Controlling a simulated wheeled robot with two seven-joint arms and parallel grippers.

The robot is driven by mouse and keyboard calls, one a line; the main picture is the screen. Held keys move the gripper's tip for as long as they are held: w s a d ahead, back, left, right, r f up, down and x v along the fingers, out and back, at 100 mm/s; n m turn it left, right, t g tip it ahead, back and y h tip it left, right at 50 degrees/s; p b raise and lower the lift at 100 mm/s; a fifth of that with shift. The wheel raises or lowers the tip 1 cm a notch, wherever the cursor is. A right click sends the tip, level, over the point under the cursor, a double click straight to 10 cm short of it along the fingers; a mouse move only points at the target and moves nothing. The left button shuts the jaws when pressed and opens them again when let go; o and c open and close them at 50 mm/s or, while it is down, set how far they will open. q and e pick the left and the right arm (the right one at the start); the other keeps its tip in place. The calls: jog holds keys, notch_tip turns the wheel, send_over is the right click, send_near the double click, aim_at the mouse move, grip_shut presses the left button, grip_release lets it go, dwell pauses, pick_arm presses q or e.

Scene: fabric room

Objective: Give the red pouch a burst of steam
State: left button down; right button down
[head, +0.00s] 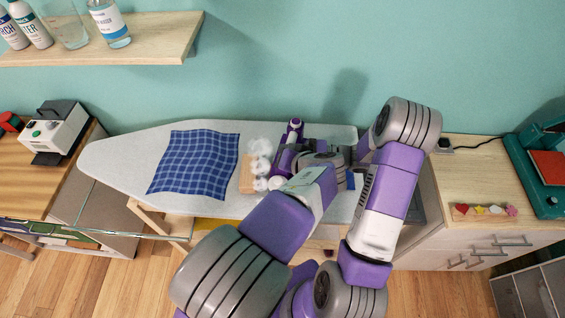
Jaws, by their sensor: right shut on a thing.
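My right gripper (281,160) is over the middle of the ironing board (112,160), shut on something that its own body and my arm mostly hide. White puffs (260,165), which look like steam, sit just left of the gripper, by a tan block-like thing (245,178) on the board. A flat red piece (548,165) lies on the teal machine at the far right; I cannot tell if it is the red pouch. No other red pouch shows clearly; the board behind my arm is hidden. My left gripper is not in view.
A blue checked cloth (195,165) lies flat on the board's left half. A wall shelf (150,52) with bottles is at upper left. A cabinet (460,185) with small coloured shapes stands right, and a white machine (55,133) on the left table.

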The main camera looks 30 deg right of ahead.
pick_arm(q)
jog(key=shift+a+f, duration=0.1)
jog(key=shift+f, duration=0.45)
pick_arm(e)
jog(key=shift+a+r, duration=0.1)
jog(key=shift+r, duration=0.25)
dwell(1.4)
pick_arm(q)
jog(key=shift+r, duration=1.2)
pick_arm(e)
jog(key=shift+f, duration=0.15)
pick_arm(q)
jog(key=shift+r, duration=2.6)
